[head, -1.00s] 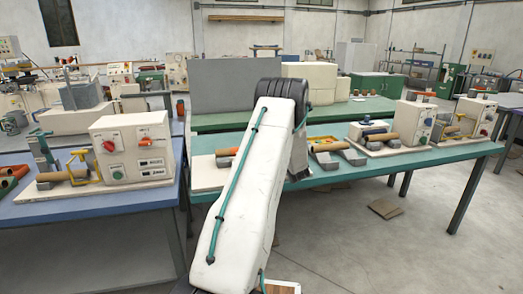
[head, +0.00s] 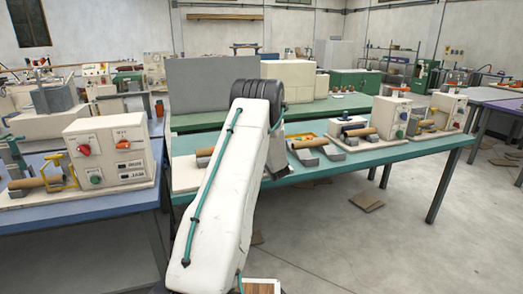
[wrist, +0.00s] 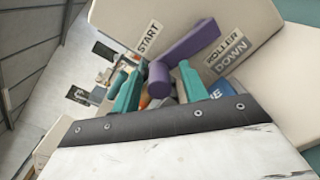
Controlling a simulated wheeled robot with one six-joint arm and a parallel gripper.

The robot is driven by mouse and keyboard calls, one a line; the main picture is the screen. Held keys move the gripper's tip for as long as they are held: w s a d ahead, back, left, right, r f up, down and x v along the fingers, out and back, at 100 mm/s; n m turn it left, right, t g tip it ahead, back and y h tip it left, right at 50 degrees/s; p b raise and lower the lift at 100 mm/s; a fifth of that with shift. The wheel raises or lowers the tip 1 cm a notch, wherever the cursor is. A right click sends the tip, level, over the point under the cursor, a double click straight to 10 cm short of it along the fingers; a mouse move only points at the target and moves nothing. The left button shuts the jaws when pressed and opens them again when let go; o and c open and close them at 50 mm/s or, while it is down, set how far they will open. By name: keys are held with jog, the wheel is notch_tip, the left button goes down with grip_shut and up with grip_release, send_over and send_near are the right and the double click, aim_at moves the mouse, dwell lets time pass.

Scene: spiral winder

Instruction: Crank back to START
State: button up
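In the wrist view, a purple crank (wrist: 190,42) crosses the pale panel of a machine (wrist: 118,18). Its round purple handle (wrist: 158,80) points down between my fingers. A START label (wrist: 149,38) is left of the crank, and a ROLLER DOWN label (wrist: 229,55) is to its right. My gripper (wrist: 158,84) has two teal fingers, one on each side of the handle. They are apart, with gaps visible beside the handle. In the head view, my white arm hides my gripper and the crank.
In the head view, a teal table (head: 400,154) holds rollers and small machines. A blue table (head: 85,205) with a control box (head: 108,150) stands at left. A grey panel (head: 212,85) stands behind my arm. The floor at right is mostly clear, with flat brown pieces (head: 366,202).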

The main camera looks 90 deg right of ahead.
jog(key=v, duration=0.8)
jog(key=shift+d, duration=0.1)
